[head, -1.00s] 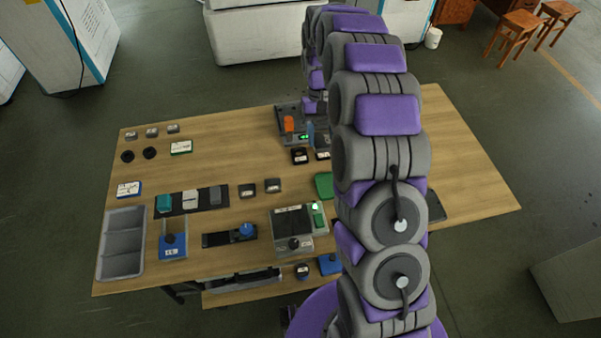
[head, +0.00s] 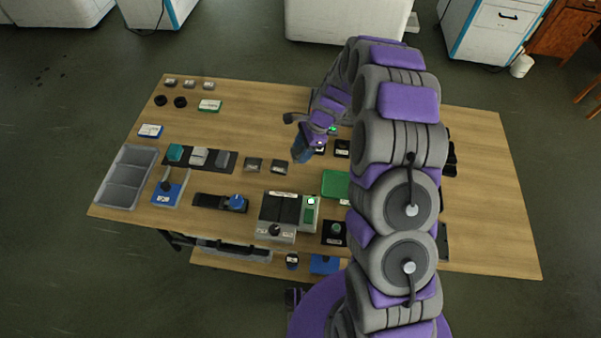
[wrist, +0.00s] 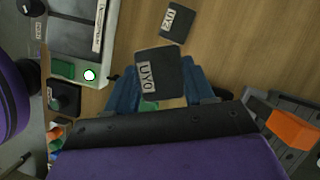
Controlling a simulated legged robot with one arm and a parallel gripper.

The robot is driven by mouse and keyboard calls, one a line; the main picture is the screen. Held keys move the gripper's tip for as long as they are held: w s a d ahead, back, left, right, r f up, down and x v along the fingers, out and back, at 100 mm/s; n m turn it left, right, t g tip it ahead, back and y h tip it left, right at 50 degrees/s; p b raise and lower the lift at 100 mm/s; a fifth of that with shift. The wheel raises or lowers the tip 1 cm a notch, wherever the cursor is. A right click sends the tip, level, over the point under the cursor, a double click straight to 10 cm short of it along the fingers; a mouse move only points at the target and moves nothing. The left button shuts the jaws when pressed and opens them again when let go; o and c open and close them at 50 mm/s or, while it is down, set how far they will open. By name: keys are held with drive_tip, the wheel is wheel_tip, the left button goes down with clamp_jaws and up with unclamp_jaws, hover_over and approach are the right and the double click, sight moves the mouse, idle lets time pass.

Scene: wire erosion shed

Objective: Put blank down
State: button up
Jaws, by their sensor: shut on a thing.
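The blank is a dark, square-faced block (wrist: 160,72) with a white label reading something like "UYO". In the wrist view it sits between the blue fingers of my gripper (wrist: 165,93), which is shut on it. In the head view my gripper (head: 302,152) is above the middle of the table, just right of two small dark labelled blocks (head: 253,165). The held blank cannot be made out there. One similar labelled block (wrist: 179,21) lies on the wood beyond the held one in the wrist view.
A green tray (head: 335,184) lies close right of my gripper. A rack of blocks (head: 198,159) and a grey bin (head: 126,178) are left. An orange block (wrist: 292,129) shows at right.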

drive_tip(key=b, duration=0.1)
approach(303, 172)
drive_tip(key=shift+s+a+m, duration=0.3)
drive_tip(key=shift+s+a, duration=0.15)
drive_tip(key=shift+a, duration=0.2)
drive_tip(key=x, duration=0.2)
drive_tip(key=b+x, duration=0.1)
drive_tip(key=x, duration=0.3)
drive_tip(key=shift+w+f+b, duration=0.15)
drive_tip(key=shift+w+b, duration=0.15)
drive_tip(key=shift+d, duration=0.9)
drive_tip(key=o, duration=1.1)
drive_tip(key=shift+c, duration=0.2)
drive_tip(key=o, duration=0.4)
drive_tip(key=shift+a, duration=0.8)
drive_tip(key=shift+c, duration=0.2)
drive_tip(key=shift+d, duration=0.55)
drive_tip(key=s+p+v, duration=0.1)
drive_tip(key=p+v, duration=0.2)
drive_tip(key=v, duration=0.9)
drive_tip(key=shift+w, duration=0.4)
